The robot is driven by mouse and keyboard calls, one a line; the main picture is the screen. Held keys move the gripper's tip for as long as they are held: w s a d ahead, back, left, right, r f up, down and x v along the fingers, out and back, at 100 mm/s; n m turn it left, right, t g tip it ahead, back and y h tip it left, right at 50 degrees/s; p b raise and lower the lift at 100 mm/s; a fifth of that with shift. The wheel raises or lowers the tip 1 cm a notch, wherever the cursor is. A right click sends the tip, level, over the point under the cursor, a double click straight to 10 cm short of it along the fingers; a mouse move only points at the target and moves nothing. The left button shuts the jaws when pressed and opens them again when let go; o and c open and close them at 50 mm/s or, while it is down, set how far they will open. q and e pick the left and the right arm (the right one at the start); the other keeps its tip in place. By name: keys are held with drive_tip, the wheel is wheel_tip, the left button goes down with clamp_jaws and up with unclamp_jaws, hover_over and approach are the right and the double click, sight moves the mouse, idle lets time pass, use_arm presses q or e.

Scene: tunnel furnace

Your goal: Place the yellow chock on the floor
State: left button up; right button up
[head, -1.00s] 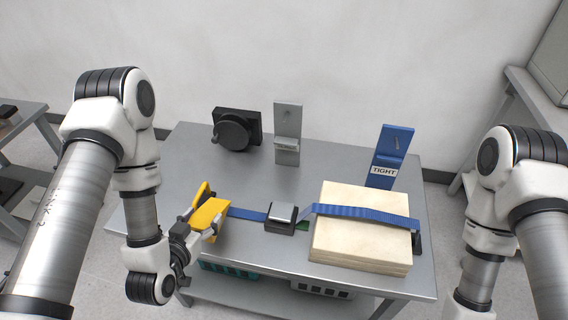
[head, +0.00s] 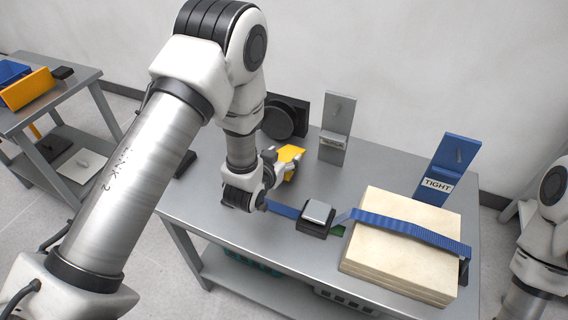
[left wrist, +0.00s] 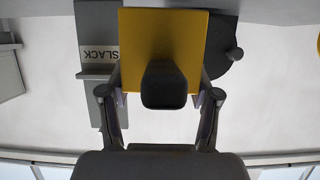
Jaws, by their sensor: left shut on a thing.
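The yellow chock (head: 290,155) is held over the left part of the grey workbench. My arm hides part of it in the head view. In the left wrist view the chock (left wrist: 160,25) fills the upper middle, with a dark block in front of its lower part. My left gripper (head: 272,168) is shut on it; its fingers lie at both sides of the chock in the left wrist view. The floor (head: 40,185) shows at the left, between the two benches. My right arm shows at the right edge; its gripper is out of view.
The workbench (head: 210,225) carries a wood stack (head: 385,265) under a blue strap (head: 415,235), a buckle (head: 317,213), a grey bracket (head: 335,130), a blue TIGHT bracket (head: 440,170) and a black handwheel (head: 280,120). A side bench (head: 85,80) with a blue bin (head: 12,72) stands left.

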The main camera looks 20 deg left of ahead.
use_arm(q)
drive_tip(key=f, duration=0.3)
drive_tip(key=shift+w+f, duration=0.35)
drive_tip(key=shift+w, duration=0.05)
drive_tip(key=shift+s, duration=0.1)
drive_tip(key=o, duration=1.6)
drive_tip(key=shift+d+f, duration=0.1)
